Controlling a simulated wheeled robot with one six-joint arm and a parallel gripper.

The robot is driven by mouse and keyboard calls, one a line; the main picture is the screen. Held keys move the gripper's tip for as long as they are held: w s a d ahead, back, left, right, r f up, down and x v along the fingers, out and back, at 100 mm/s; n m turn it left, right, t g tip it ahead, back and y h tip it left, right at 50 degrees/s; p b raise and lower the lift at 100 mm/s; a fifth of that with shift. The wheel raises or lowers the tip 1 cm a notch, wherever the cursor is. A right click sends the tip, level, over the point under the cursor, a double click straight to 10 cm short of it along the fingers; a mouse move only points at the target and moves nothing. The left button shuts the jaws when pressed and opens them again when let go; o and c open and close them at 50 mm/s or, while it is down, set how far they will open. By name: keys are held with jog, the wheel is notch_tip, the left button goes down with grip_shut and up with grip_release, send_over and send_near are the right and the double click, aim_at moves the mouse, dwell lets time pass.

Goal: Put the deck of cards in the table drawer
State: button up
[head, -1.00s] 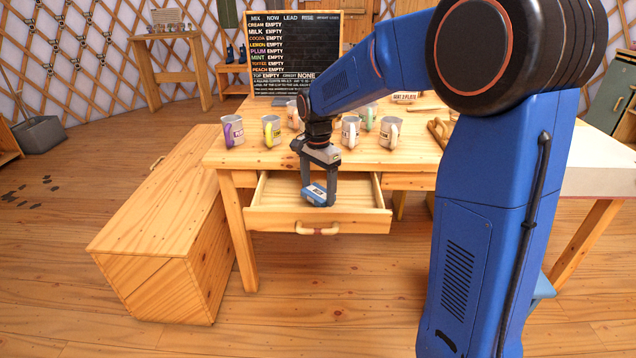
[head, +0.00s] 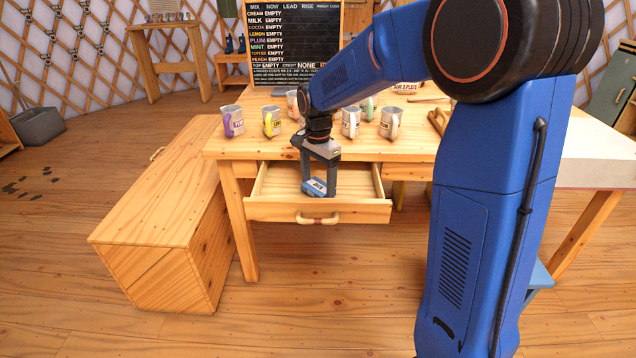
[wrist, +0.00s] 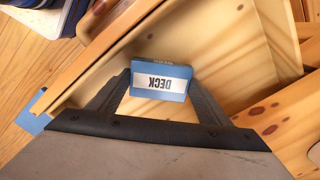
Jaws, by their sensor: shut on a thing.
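The deck of cards (head: 316,187) is a small blue box with a white band; the wrist view shows the word DECK on it (wrist: 160,80). My gripper (head: 318,182) points down and is shut on the deck, with one finger on each side in the wrist view. The table drawer (head: 280,209) is pulled open under the wooden table (head: 225,153). The deck is within the drawer's outline, near its front panel. I cannot tell whether the deck touches the drawer floor. The drawer looks otherwise empty where it shows.
Several mugs (head: 271,122) stand on the table above the drawer. A menu board (head: 295,45) stands at the back of the table. A long wooden chest (head: 160,215) stands at the left of the table. The floor before the drawer is clear.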

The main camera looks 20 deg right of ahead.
jog(key=shift+f, duration=0.45)
dwell(0.3)
jog(key=o, duration=1.2)
jog(key=shift+c, duration=0.2)
jog(key=shift+o, duration=0.9)
jog(key=shift+r, duration=0.1)
jog(key=shift+r, duration=3.4)
jog(key=shift+r, duration=0.15)
